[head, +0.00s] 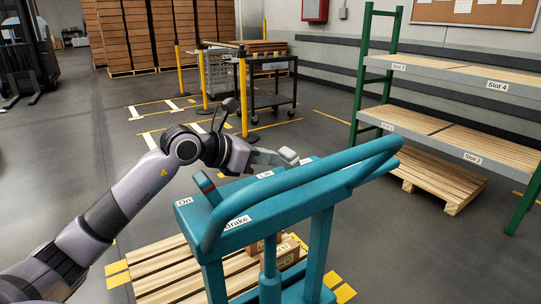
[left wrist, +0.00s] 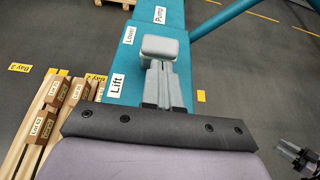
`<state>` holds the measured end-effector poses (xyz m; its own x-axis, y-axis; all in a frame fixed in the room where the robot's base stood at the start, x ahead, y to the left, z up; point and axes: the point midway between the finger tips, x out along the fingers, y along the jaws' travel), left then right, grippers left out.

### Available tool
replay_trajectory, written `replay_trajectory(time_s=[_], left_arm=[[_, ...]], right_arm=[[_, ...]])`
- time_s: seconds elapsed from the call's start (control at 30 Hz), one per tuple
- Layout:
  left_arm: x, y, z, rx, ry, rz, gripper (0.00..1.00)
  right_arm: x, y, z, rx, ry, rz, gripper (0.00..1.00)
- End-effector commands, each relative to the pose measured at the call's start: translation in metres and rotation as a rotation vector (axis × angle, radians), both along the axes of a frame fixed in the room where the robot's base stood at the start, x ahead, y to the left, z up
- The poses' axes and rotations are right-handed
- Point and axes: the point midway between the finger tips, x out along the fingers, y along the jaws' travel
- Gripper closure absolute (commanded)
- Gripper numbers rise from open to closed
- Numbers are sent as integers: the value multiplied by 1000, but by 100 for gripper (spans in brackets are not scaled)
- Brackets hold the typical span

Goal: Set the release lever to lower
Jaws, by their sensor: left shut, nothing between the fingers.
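The release lever's light grey block-shaped knob (head: 289,156) stands over the top of the teal lift truck console (head: 258,192). In the left wrist view the knob (left wrist: 160,46) is beside the "Lower" label (left wrist: 129,35), with the "Lift" label (left wrist: 117,85) nearer my wrist. My left gripper (head: 268,158) is shut and empty, its fingertips (left wrist: 164,70) right behind the knob; I cannot tell whether they touch. The lever's shaft is hidden. My right gripper (left wrist: 297,152) shows small at the lower right of the left wrist view; its opening is unclear.
The teal curved handle (head: 300,182) rises in front of the console. A wooden pallet (head: 165,270) with small boxes lies below. Slotted shelves (head: 440,130) stand at the right. Floor behind the console is open.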

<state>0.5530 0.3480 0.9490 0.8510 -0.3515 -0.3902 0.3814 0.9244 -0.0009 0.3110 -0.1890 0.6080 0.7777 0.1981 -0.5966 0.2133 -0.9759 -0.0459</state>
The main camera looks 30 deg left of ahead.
Motion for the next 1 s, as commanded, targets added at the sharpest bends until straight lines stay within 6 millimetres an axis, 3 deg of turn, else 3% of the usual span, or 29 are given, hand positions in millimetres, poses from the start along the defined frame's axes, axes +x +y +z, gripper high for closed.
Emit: replay_trajectory(time_s=[0.2, 1.0], left_arm=[[10, -5, -4, 1, -2, -1, 100], [15, -7, 1, 1, 1, -1, 100]], right_arm=[[0, 0, 1, 0, 0, 0, 57], [0, -1, 13, -6, 1, 3, 57]])
